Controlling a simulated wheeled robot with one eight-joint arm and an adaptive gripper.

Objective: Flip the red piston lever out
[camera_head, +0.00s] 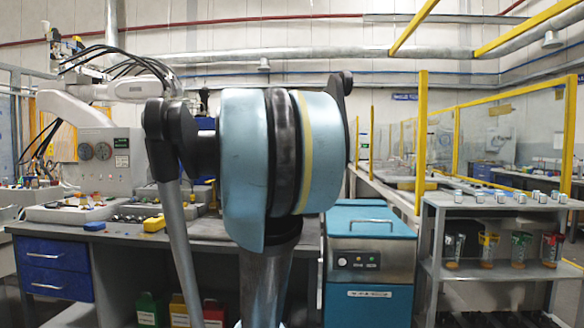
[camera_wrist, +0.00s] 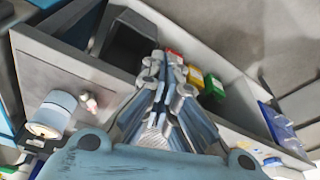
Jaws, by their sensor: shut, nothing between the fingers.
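I cannot pick out a red piston lever with certainty in either view. In the head view my own large blue arm joint covers the middle of the workbench (camera_head: 205,240) and hides what lies behind it. In the wrist view my gripper (camera_wrist: 162,72) points up the picture with its fingers together and nothing between them. Behind the fingertips are the grey bench frame and a row of coloured containers, too blurred for detail. My gripper does not show in the head view.
Red (camera_head: 179,310) and green (camera_head: 149,308) containers stand under the bench, beside blue drawers (camera_head: 55,268). A white robot arm (camera_head: 90,105) and a control box (camera_head: 108,160) are on the bench's left. A blue-topped cabinet (camera_head: 369,215) and a grey shelf (camera_head: 485,268) stand right.

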